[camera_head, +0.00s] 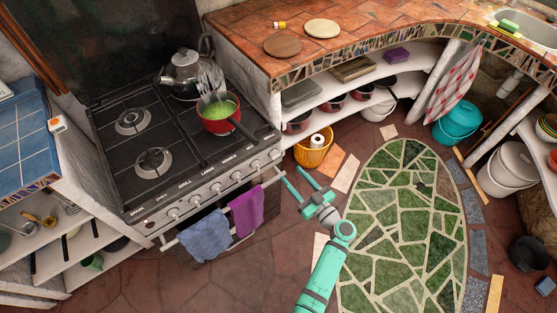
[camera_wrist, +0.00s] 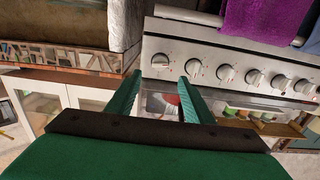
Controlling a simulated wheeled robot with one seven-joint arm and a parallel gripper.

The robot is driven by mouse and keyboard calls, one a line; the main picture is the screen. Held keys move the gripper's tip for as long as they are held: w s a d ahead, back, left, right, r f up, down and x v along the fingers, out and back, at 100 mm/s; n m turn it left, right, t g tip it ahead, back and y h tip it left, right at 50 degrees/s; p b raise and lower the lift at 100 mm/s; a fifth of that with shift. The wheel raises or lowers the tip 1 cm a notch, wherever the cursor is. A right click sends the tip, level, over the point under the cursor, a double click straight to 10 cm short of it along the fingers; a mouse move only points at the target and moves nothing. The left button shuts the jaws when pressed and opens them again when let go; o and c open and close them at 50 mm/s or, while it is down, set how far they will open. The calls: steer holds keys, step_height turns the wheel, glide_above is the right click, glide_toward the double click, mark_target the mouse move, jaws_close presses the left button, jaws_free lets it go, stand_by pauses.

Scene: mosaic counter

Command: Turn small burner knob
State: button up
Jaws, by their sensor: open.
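The stove's white front panel (camera_head: 225,183) carries a row of several round knobs. Its labels are too small to read surely, so I cannot tell which knob is the small burner's. The rightmost knob (camera_head: 274,155) is closest to my gripper (camera_head: 292,175), which is apart from the panel, in front of the stove's right end. In the wrist view, my gripper (camera_wrist: 161,79) is open and empty, its fingers pointing toward the panel. The end knob (camera_wrist: 160,62) shows just beyond and between the fingertips. The neighbouring knob (camera_wrist: 193,67) is near the right fingertip.
A rail below the knobs holds a blue towel (camera_head: 204,235) and a purple towel (camera_head: 247,210). A red pot (camera_head: 222,125) with green contents and a kettle (camera_head: 184,72) stand on the stovetop. An orange basket (camera_head: 313,154) stands right of the stove. The green mosaic floor (camera_head: 400,225) is clear.

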mark_target(277, 158)
steer(key=x, duration=1)
steer(key=c, duration=1)
